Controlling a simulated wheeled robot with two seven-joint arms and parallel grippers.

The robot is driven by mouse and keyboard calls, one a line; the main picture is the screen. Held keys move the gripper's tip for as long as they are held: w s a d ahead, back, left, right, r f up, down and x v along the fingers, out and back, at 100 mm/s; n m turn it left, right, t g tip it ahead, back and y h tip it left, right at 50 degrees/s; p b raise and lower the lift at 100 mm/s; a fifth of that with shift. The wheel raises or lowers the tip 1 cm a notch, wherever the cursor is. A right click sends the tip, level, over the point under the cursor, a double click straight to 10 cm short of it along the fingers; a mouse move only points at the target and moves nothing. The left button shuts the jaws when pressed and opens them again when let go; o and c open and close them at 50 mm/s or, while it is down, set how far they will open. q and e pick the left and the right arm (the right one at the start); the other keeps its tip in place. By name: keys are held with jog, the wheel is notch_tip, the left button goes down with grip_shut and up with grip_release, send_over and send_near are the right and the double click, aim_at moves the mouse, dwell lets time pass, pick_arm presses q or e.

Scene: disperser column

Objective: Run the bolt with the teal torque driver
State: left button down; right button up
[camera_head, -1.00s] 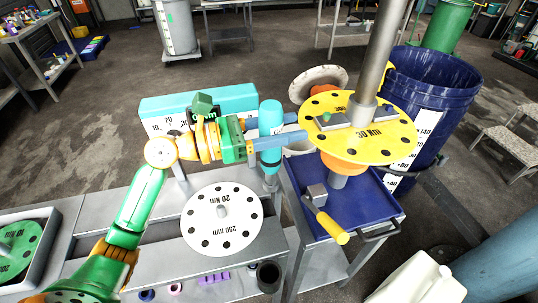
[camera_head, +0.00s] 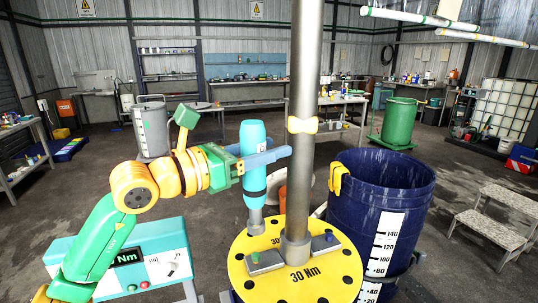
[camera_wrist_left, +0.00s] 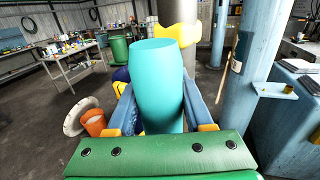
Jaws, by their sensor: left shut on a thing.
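The teal torque driver (camera_head: 255,160) is upright in my left gripper (camera_head: 266,160), whose blue fingers are shut around its body. It also shows in the left wrist view (camera_wrist_left: 160,85) between the two fingers. Its grey tip points down over the back left of the yellow disc (camera_head: 300,277) marked 30 Nm; whether the tip touches the disc or a bolt I cannot tell. The grey column (camera_head: 303,130) rises through the disc just right of the driver. My right gripper is not seen.
A large blue drum (camera_head: 380,190) stands right of the column. A yellow collar (camera_head: 302,125) sits on the column above the disc. A teal box with a dial (camera_head: 150,255) is at lower left. Open floor lies behind, with a green drum (camera_head: 399,120) further back.

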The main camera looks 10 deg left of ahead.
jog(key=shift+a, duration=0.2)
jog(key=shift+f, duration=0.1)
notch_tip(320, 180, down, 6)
jog(key=b, duration=0.6)
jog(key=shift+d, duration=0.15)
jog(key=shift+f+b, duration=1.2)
jog(key=shift+b, duration=0.05)
dwell(1.4)
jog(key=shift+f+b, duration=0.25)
jog(key=shift+b, duration=0.05)
dwell(1.0)
